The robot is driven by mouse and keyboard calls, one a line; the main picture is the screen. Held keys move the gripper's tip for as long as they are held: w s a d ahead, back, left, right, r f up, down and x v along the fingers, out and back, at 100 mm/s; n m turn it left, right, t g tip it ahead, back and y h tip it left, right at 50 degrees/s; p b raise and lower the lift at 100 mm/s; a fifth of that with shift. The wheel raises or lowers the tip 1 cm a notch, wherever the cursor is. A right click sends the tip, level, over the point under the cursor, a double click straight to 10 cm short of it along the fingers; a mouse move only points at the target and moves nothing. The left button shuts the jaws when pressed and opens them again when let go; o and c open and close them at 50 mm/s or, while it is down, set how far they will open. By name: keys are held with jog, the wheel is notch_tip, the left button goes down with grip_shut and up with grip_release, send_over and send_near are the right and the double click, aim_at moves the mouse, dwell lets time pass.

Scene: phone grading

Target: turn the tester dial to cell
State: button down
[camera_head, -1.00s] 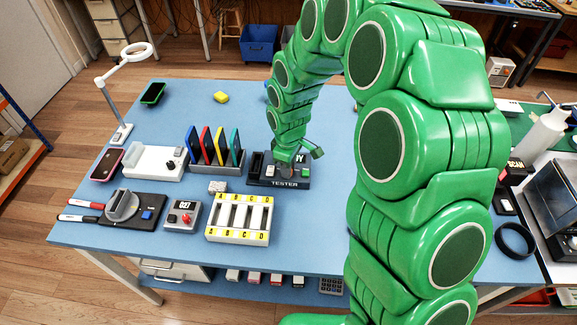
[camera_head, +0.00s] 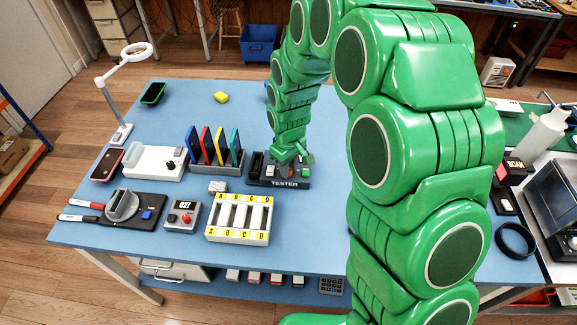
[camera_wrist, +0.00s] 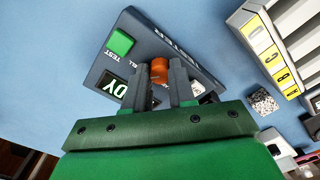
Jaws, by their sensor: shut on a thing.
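The dark tester (camera_head: 262,182) sits on the blue table in front of my arm, with TESTER lettered on its front edge. In the wrist view its face shows a green TEST button (camera_wrist: 121,42), part of a display (camera_wrist: 116,88) ending in DY, and part of the word CELL. My gripper (camera_wrist: 160,76) is down at the tester, its two fingers on either side of an orange round knob, the dial (camera_wrist: 159,69). It is shut on the dial. The fingers hide part of the dial and labels, so I cannot read the dial's setting.
A rack of coloured slabs (camera_head: 220,168) stands just left of the tester. A white slotted tray (camera_head: 238,236) marked A to D and a small speckled block (camera_head: 217,186) lie in front and left. Table space behind the tester is clear.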

jog(key=c, duration=0.9)
grip_release()
jog(key=shift+c, duration=0.2)
notch_tip(320, 180, up, 7)
jog(key=shift+w+r, duration=0.1)
jog(key=shift+r, duration=0.3)
